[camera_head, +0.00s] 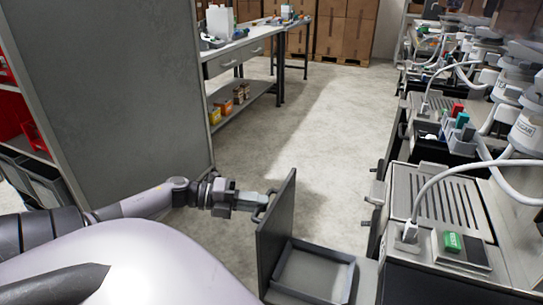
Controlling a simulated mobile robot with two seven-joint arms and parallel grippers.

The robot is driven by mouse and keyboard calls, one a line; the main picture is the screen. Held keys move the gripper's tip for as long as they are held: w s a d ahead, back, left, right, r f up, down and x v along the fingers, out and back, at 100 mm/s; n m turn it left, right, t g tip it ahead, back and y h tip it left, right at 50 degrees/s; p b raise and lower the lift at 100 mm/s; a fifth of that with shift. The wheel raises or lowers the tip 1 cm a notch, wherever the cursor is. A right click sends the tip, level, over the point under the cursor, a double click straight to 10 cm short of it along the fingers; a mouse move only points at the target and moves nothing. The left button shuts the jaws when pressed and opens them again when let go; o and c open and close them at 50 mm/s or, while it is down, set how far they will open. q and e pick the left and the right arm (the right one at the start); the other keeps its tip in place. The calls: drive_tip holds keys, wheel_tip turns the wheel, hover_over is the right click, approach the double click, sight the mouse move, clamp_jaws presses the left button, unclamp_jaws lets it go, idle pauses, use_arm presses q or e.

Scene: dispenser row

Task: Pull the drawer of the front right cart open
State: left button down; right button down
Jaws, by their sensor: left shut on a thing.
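The front right cart (405,262) stands at the lower right, with a slotted grey top. Its drawer (318,272) is pulled out to the left, and its shallow grey inside looks empty. The dark drawer front (276,222) stands upright at the drawer's left end. My left gripper (261,206) comes in from the left and is shut on the drawer handle (270,197), on the outer face of the front. My arm and body hide part of the lower left. My right gripper is not in view.
More dispenser carts (430,135) line the right side behind the front one. A grey cabinet (110,80) stands at left. A workbench (228,55) with a lower shelf and cardboard boxes (345,30) are at the back. The concrete floor (320,125) between them is clear.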

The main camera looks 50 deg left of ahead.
use_arm(q)
drive_tip(key=shift+s+a, duration=0.1)
drive_tip(key=shift+a, duration=0.1)
drive_tip(key=c, duration=1.1)
unclamp_jaws()
drive_tip(key=v, duration=0.7)
drive_tip(key=shift+a, duration=0.1)
